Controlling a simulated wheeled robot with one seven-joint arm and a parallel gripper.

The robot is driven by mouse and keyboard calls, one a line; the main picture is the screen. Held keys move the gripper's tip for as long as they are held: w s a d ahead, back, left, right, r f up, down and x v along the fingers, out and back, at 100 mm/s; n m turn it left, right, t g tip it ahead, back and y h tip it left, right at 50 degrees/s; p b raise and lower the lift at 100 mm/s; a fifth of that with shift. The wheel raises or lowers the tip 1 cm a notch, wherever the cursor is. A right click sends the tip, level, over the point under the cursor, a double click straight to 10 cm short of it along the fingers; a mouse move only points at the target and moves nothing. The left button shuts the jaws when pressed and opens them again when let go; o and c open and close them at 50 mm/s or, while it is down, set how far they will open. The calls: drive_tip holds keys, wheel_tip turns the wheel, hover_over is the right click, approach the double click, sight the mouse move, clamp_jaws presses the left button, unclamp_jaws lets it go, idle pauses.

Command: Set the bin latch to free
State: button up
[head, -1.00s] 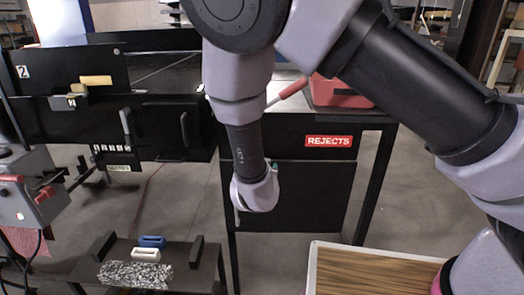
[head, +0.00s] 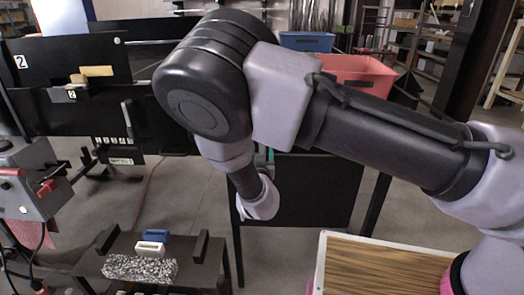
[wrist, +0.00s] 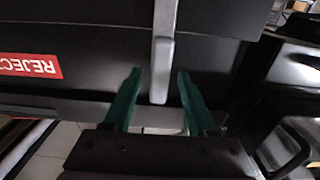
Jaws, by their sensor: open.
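A grey bar, apparently the bin latch (wrist: 163,50), runs up and down on the dark front of the rejects bin in the wrist view. Its lower end shows between the two teal fingers of my gripper (wrist: 159,74). The fingers are open, one on each side of the bar in the picture; I cannot tell whether they reach around it, and no contact shows. The latch is hidden there.
A red REJECTS sign (wrist: 30,66) shows upside down in the wrist view. A red tub (head: 355,72) stands behind my arm. A small dark table (head: 195,262) holds blue and white pieces. A wood-topped surface (head: 385,268) is at the lower right.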

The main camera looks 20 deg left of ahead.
drive_tip(key=shift+w+a, duration=0.2)
drive_tip(key=shift+w, duration=0.5)
clamp_jaws()
idle(1.0)
